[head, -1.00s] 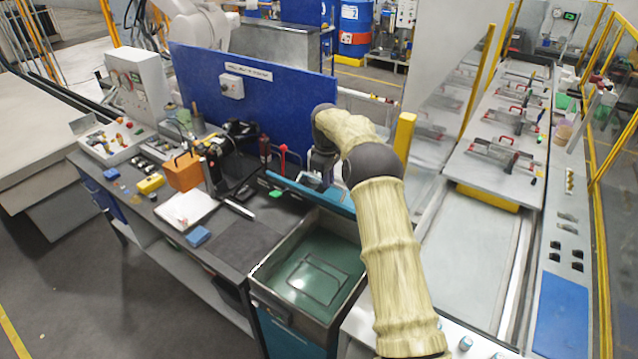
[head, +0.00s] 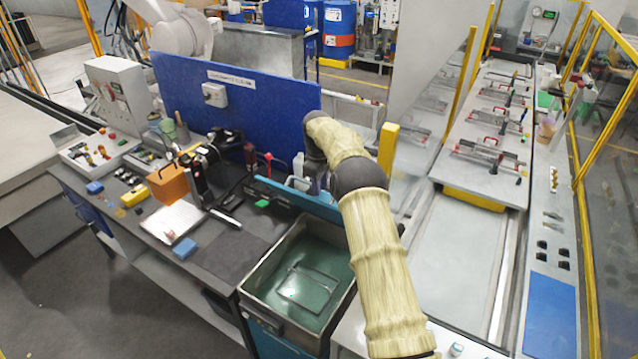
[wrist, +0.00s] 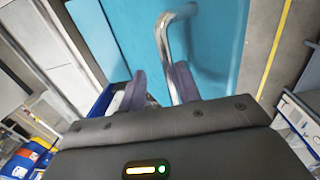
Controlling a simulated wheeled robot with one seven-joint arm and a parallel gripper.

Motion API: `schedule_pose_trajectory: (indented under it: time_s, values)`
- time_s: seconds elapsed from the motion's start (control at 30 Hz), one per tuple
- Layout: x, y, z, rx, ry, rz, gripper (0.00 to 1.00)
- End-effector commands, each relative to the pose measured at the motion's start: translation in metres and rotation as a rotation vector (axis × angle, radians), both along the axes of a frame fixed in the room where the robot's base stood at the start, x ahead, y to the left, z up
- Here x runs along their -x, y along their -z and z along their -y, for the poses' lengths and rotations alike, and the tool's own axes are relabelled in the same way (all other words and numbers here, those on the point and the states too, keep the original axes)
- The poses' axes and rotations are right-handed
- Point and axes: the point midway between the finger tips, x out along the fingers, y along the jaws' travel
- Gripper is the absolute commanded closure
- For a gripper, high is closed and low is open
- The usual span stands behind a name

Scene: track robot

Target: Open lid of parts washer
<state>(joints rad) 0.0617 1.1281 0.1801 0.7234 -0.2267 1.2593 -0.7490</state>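The parts washer (head: 254,311) is a teal cabinet with a metal-rimmed tank, and its top is uncovered. Green liquid and a wire-handled tray (head: 308,287) show inside. Its teal lid (head: 283,191) stands raised along the tank's back edge, seen nearly edge-on in the head view. In the wrist view the lid (wrist: 118,32) fills the upper middle, with a bent chrome handle (wrist: 163,42). My gripper (wrist: 160,86) has its fingers apart on both sides of the handle. The right finger is close against the handle, with a gap at the left finger.
A dark workbench (head: 225,253) left of the washer holds a white notebook, an orange box and several small items. A blue panel (head: 237,105) stands behind it. A yellow post (head: 387,150) and a clear screen stand right of my arm. A conveyor (head: 455,262) runs further right.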

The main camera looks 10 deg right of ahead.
Motion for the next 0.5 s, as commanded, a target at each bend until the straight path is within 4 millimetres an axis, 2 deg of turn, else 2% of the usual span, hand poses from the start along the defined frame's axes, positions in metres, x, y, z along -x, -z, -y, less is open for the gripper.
schedule_pose_trajectory:
  time_s: [0.33,0.5]
  values:
    - [-0.001,-0.008,-0.004,-0.004,-0.003,0.005,0.67]
    - [0.0,-0.026,-0.005,-0.005,-0.003,0.01,0.67]
